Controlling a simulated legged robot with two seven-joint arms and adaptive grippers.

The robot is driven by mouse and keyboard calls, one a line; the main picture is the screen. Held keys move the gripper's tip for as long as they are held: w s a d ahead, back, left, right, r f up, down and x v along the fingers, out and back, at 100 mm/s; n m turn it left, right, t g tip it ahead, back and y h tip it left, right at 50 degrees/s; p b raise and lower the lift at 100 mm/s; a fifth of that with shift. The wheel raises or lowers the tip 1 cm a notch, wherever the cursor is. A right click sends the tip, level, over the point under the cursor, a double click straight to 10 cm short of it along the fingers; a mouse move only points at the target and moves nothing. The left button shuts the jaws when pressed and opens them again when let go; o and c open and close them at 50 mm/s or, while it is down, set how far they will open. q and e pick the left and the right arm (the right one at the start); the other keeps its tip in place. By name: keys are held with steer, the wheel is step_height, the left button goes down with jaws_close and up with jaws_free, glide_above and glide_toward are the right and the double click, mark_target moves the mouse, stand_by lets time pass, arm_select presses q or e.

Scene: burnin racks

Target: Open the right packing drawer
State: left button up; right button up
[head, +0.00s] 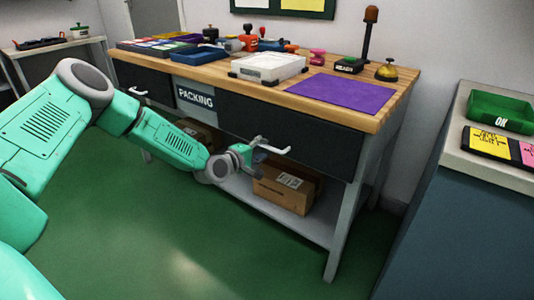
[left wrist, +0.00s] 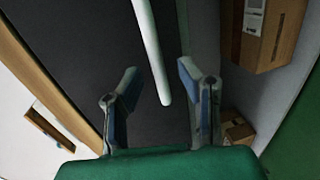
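The right packing drawer (head: 320,140) has a dark front under the wooden bench top and looks flush with the bench. Its pale bar handle (head: 272,148) sticks out from the front. My left gripper (head: 258,156) is at this handle, by its left part. In the left wrist view the gripper (left wrist: 160,90) is open, its two blue-padded fingers apart. The handle (left wrist: 150,50) comes down from the top and its end lies between the fingers in the picture; I see no clear contact. The dark drawer front (left wrist: 90,40) is behind. My right gripper is out of view.
The packing bench (head: 405,92) carries a purple mat (head: 355,95), a white tray (head: 267,68) and stamps. Cardboard boxes (head: 285,187) stand on the lower shelf (head: 315,225). Another cabinet (head: 460,220) stands at right. The green floor in front is clear.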

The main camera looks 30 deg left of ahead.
arm_select(q)
steer(key=shift+b+x, duration=0.35)
steer(key=shift+x, duration=1.15)
steer(key=shift+c, duration=0.4)
jaws_close()
steer(key=f+p+v, duration=0.3)
steer(key=p+v, duration=0.1)
steer(key=v, duration=1)
steer(key=s+f+p+v, duration=0.1)
steer(key=f+p+v, duration=0.2)
steer(key=v, duration=1.2)
steer(key=shift+s+d+p, duration=0.2)
steer(key=shift+s+p, duration=0.15)
steer(key=shift+p, duration=0.55)
steer(key=shift+f, duration=0.1)
steer(key=shift+o, duration=0.4)
jaws_free()
steer(key=shift+w, duration=0.15)
